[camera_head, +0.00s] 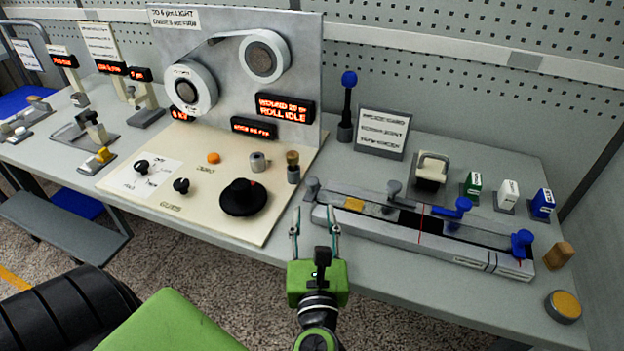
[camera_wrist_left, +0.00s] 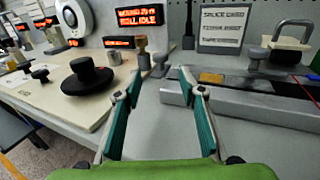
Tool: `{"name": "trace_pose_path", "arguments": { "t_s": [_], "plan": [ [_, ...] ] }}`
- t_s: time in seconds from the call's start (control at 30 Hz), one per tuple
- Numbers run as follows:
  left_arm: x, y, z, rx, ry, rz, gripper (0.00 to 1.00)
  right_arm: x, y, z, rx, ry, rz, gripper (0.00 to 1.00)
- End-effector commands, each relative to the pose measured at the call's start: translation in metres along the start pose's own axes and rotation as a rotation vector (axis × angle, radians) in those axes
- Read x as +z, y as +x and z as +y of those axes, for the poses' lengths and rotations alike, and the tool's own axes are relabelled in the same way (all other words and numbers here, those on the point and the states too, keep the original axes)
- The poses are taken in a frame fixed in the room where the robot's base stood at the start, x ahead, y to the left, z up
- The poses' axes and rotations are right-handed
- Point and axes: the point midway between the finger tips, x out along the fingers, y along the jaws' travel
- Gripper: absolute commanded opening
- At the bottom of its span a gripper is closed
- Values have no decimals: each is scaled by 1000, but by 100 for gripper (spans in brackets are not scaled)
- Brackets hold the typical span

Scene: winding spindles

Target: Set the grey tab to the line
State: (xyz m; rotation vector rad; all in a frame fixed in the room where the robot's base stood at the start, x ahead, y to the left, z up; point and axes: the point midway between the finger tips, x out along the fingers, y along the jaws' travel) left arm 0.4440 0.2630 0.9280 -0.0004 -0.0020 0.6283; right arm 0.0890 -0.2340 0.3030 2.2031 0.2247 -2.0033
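A long grey splicing block (camera_head: 400,236) lies on the right part of the bench. A grey tab (camera_head: 393,188) stands at its back edge, left of a thin red line (camera_head: 420,222) across the block. Another grey knob (camera_head: 312,187) stands at the block's left end. In the left wrist view the grey tab (camera_wrist_left: 257,54) and the end knob (camera_wrist_left: 160,62) show beyond the fingers. My left gripper (camera_head: 316,220) is open and empty, at the bench's front edge near the block's left end, apart from both. My right gripper is not in view.
Blue knobs (camera_head: 452,208) stand on the block's right half, and a yellow piece (camera_head: 354,204) lies in its channel. A black dial (camera_head: 243,197) sits on the cream panel to the left. A sign (camera_head: 382,132) stands behind the block.

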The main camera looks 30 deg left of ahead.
Motion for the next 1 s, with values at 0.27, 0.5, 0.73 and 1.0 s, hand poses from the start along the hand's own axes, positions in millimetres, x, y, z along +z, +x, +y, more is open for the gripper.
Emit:
{"name": "trace_pose_path", "arguments": {
  "t_s": [0.27, 0.5, 0.73, 1.0],
  "plan": [
    [4, 62, 0, 1, 2, -6, 37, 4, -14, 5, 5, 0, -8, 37],
    [1, 98, 0, 0, 3, -3, 37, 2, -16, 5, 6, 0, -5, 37],
    [0, 109, 0, 0, 1, -1, 37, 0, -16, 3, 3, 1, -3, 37],
    [0, 109, 0, 0, 1, 0, 24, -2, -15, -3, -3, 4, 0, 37]
  ]
}}
